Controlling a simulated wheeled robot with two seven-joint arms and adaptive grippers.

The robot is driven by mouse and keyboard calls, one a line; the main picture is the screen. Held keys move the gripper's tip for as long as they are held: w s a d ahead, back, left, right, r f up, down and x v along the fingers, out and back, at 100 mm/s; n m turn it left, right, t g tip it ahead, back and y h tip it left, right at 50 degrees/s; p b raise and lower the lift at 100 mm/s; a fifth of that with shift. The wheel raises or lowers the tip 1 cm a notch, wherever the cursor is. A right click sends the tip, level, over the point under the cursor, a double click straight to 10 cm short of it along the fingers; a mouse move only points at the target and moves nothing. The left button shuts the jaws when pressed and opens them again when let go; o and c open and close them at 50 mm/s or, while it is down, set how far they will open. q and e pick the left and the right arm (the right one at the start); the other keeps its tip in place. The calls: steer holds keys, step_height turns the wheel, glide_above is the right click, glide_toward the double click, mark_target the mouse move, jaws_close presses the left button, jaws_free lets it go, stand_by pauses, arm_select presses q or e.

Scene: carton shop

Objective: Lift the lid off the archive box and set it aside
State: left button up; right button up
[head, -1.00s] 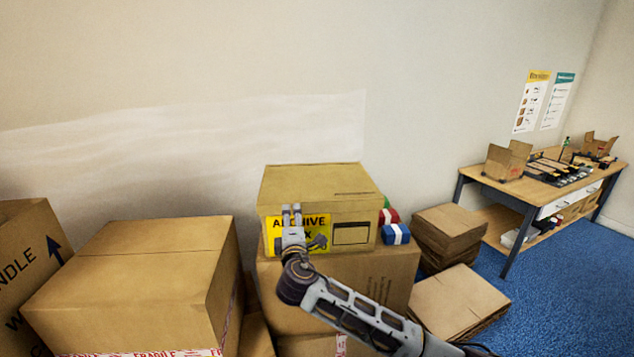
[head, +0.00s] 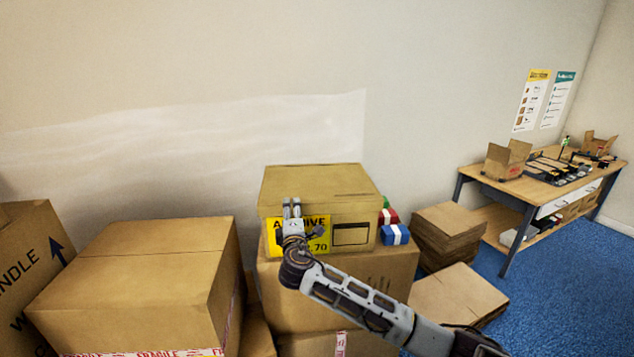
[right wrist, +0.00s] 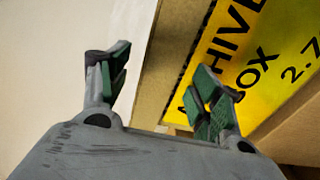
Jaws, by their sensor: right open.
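The archive box (head: 367,220) is a tan carton with a yellow label (head: 318,222) on its front. Its lid (head: 320,185) is on, closed and level. My right gripper (head: 292,208) is open and empty at the left part of the box's front, fingers pointing up near the lid's lower edge. It covers part of the label. In the right wrist view, the open fingers (right wrist: 160,80) show with a strip of brown cardboard between them, and the label (right wrist: 262,60) lies behind the right finger. I cannot tell whether either finger touches the box. My left gripper is out of view.
The box stands on a larger carton (head: 390,275). A big carton (head: 130,270) is at left, with another at the far left. Red and blue items (head: 394,234) sit just right of the box. Flat cardboard stacks (head: 452,292) and a workbench (head: 500,188) stand further right.

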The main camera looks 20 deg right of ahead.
steer(key=shift+w+d, duration=0.1)
steer(key=shift+w, duration=0.15)
stand_by(0.3)
steer(key=c, duration=1.2)
